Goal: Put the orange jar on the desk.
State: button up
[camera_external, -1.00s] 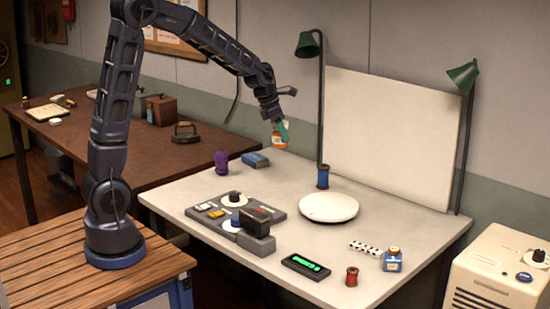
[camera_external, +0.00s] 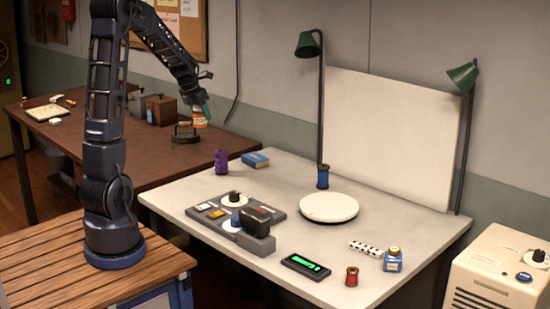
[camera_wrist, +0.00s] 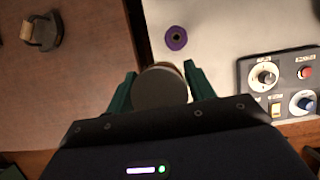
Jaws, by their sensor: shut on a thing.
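The orange jar (camera_external: 200,119) has a white label and is held in the air by my gripper (camera_external: 204,108). In the wrist view its round top (camera_wrist: 160,88) sits between the two green fingers of my gripper (camera_wrist: 161,86), which are shut on it. In the external view the jar appears over the right part of the brown wooden desk (camera_external: 110,150). In the wrist view it is over the gap between the brown desk (camera_wrist: 75,100) and the light table (camera_wrist: 205,70).
A flat iron (camera_external: 186,134) stands on the brown desk near its right end, with boxes (camera_external: 160,109) behind. The light table (camera_external: 290,180) carries a purple spool (camera_external: 221,162), a blue box (camera_external: 255,160), a control panel (camera_external: 215,214) and a white round plate (camera_external: 328,208).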

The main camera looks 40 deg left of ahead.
jog(key=s+a+n+y, duration=0.2)
jog(key=s+a+n, duration=0.3)
jog(key=s+a, duration=1.2)
jog(key=f, duration=0.6)
jog(key=w+a+f, duration=0.1)
jog(key=f, duration=1.3)
jog(key=shift+w+a, duration=0.4)
jog(key=shift+f, duration=0.15)
jog(key=o, duration=1)
jog(key=shift+o, duration=0.2)
jog(key=v, duration=1.2)
jog(key=shift+r, duration=0.25)
jog(key=shift+w+d, duration=0.1)
jog(key=shift+w, duration=0.1)
